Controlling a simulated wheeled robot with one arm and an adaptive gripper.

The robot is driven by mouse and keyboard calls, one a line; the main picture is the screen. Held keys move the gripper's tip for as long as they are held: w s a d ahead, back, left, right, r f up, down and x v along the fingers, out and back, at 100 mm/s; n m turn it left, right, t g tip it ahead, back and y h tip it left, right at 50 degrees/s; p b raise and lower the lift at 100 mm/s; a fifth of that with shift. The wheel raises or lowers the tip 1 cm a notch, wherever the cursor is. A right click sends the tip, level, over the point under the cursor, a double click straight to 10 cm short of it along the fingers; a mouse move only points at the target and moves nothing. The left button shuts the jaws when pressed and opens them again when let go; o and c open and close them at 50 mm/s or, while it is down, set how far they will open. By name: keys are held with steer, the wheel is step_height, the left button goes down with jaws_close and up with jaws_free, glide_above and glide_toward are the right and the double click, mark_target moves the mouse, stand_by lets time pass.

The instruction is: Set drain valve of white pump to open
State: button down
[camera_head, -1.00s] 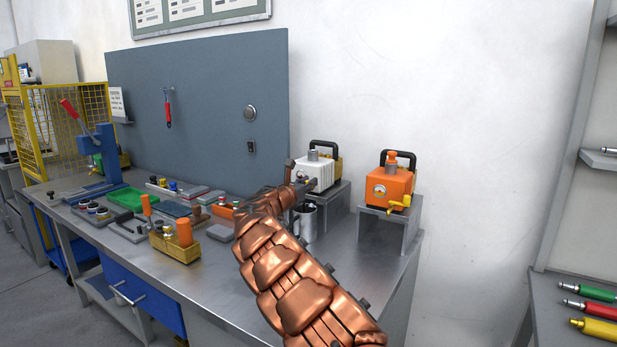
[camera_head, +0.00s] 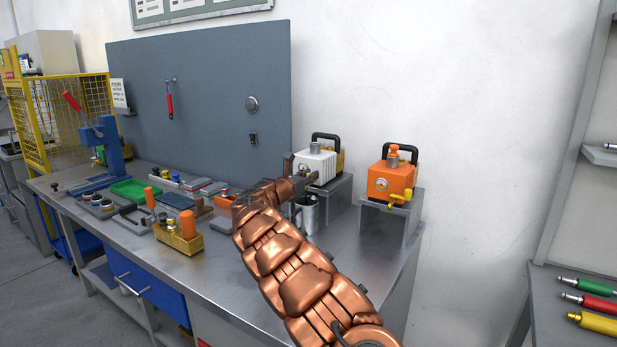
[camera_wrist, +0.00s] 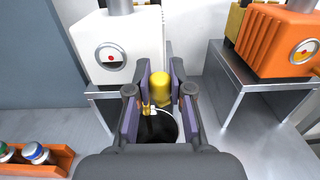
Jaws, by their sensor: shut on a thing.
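The white pump (camera_head: 316,163) stands on a grey metal stand on the bench, and its front with a round gauge shows at upper left in the wrist view (camera_wrist: 118,48). Its yellow drain valve handle (camera_wrist: 160,86) shows in the wrist view, to the right of the white body. My gripper (camera_wrist: 159,92) is shut on this handle, with one purple-padded finger on each side. In the head view my gripper (camera_head: 301,184) is at the front of the white pump, and my arm hides the handle. Which way the valve is set cannot be told.
A metal cup (camera_head: 308,214) with a dark inside stands below the handle. The orange pump (camera_head: 391,181), with its own yellow handle, is on a stand (camera_head: 401,221) to the right. Parts and a yellow tool holder (camera_head: 180,240) crowd the bench at left.

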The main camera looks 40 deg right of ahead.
stand_by(0.8)
steer(key=c, duration=1)
jaws_free()
steer(key=shift+a, duration=0.15)
steer(key=shift+v, duration=5.85)
steer(key=shift+s, duration=0.1)
